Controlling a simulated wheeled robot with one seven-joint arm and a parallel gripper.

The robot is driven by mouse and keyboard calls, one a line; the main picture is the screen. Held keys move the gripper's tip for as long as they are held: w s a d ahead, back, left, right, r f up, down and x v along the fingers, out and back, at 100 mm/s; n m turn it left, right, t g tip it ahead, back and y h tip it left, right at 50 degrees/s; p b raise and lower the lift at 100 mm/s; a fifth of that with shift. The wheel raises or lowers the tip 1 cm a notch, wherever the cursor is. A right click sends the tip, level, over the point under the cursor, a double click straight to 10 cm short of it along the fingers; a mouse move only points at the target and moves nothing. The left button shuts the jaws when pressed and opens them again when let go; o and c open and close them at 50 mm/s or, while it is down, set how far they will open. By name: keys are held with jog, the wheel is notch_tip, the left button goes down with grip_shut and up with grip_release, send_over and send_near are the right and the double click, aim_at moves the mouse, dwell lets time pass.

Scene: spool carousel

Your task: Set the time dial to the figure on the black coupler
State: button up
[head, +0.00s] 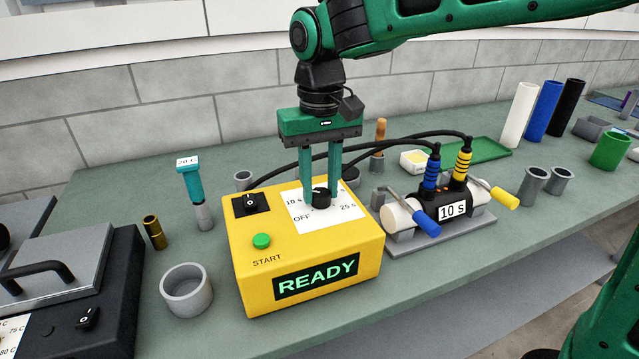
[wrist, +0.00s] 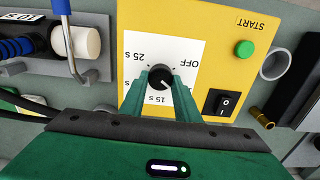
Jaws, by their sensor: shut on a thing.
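The time dial (head: 320,197) is a black round knob on the white scale of the yellow box (head: 310,262). My gripper (head: 320,198) points down, its fingers shut on the dial from both sides. In the wrist view, the dial (wrist: 160,77) shows between the fingertips. Its small white pointer line seems to slant to the lower right there, between 15 s and OFF; the exact setting is hard to read. OFF, 15 s and 25 s are legible there; 10 s shows in the head view. The black coupler (head: 429,204) carries a label reading 10 s (head: 452,211).
The box has a green START button (head: 262,241), a black rocker switch (head: 251,203) and a READY display (head: 317,275). Black cables arch behind my gripper to the coupler's blue and yellow plugs. A grey cup (head: 187,290) and teal-handled tool (head: 194,192) stand left.

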aim_at(321, 191)
jog(key=shift+n, duration=0.5)
jog(key=o, duration=1)
jog(key=shift+o, duration=0.2)
notch_tip(321, 191, up, 11)
jog(key=shift+w+d+f, duration=0.1)
jog(key=shift+f, duration=0.05)
